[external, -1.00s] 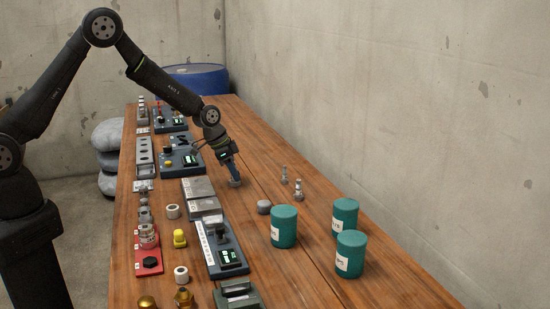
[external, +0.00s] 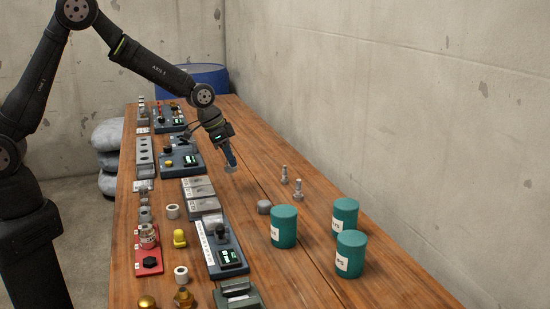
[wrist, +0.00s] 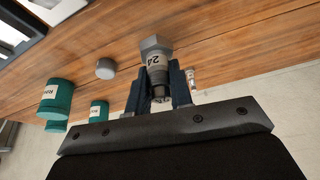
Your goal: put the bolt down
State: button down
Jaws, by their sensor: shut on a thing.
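The bolt (wrist: 155,50) is grey with a hex head and a "24" marking on its body. In the wrist view it sits between the dark blue fingers of my gripper (wrist: 160,80), its head pointing away from the palm. In the external view my gripper (external: 230,157) is shut on the bolt (external: 231,168), which hangs head down, small and partly hidden by the fingers. It appears a little above the wooden table, left of two standing bolts (external: 298,187).
A grey round piece (external: 264,207) and several teal canisters (external: 284,228) stand to the right. Fixtures, including a blue-grey panel (external: 222,250), line the table's left side. Bare wooden table (external: 255,180) lies between the gripper and the standing bolts.

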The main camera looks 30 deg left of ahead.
jog(key=s+d+r, duration=0.2)
jog(key=s+r, duration=0.1)
jog(key=s, duration=0.2)
jog(key=s+d+m, duration=0.1)
jog(key=s+d, duration=0.3)
jog(key=d, duration=0.9)
jog(key=s+d, duration=0.3)
jog(key=d, duration=1)
jog(key=w+f, duration=0.2)
jog(key=w, duration=0.1)
jog(key=w+f, duration=0.2)
jog(key=w, duration=0.2)
jog(key=w+f, duration=0.2)
jog(key=w, duration=0.1)
jog(key=shift+w+a+f, duration=0.25)
jog(key=shift+w+a, duration=0.1)
jog(key=shift+f, duration=1.95)
jog(key=shift+f, duration=0.15)
jog(key=c, duration=1.6)
grip_release()
jog(key=shift+f, duration=0.1)
jog(key=o, duration=0.3)
